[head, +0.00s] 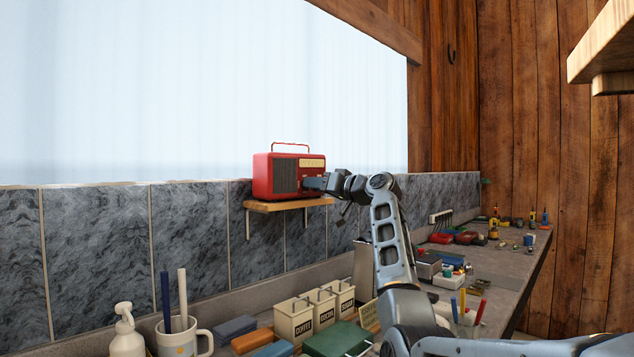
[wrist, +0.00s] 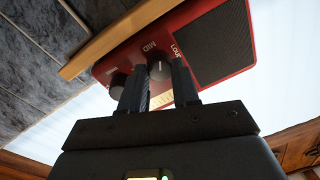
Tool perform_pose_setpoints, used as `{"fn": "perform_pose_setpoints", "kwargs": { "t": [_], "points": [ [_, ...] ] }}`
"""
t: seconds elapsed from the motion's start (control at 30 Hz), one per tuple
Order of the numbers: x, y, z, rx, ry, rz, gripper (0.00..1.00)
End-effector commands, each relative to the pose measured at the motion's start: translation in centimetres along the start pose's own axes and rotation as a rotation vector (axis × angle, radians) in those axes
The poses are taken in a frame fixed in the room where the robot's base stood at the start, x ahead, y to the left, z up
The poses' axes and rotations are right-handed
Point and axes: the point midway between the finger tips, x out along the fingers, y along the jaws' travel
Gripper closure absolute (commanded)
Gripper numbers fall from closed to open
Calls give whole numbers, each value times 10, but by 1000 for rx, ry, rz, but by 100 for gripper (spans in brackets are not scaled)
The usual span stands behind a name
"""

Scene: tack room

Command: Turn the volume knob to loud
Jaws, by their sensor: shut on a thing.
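A red radio (head: 285,176) with a dark speaker grille and a pale dial stands on a small wooden shelf. In the wrist view the radio's red front (wrist: 205,84) is seen tilted at close range. A dark round volume knob (wrist: 158,70) sits there beside the words "MID" and "LOUD". A light mark on it seems to face "MID". My gripper (wrist: 159,76) has one finger on each side of this knob and is shut on it. In the head view my gripper (head: 314,184) is at the radio's right front, hiding the knob.
A second dark knob (wrist: 118,85) is close to my left finger. The wooden shelf (head: 290,205) is on the tiled wall. Below, the cluttered bench holds a mug (head: 184,339), a spray bottle (head: 126,335) and canisters (head: 294,322).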

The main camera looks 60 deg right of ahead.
Motion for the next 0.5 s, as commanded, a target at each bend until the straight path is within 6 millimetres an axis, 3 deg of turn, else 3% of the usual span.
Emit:
{"fn": "perform_pose_setpoints", "kwargs": {
  "t": [0.5],
  "points": [
    [1,-2,2,490,18,5,100]
  ]
}}
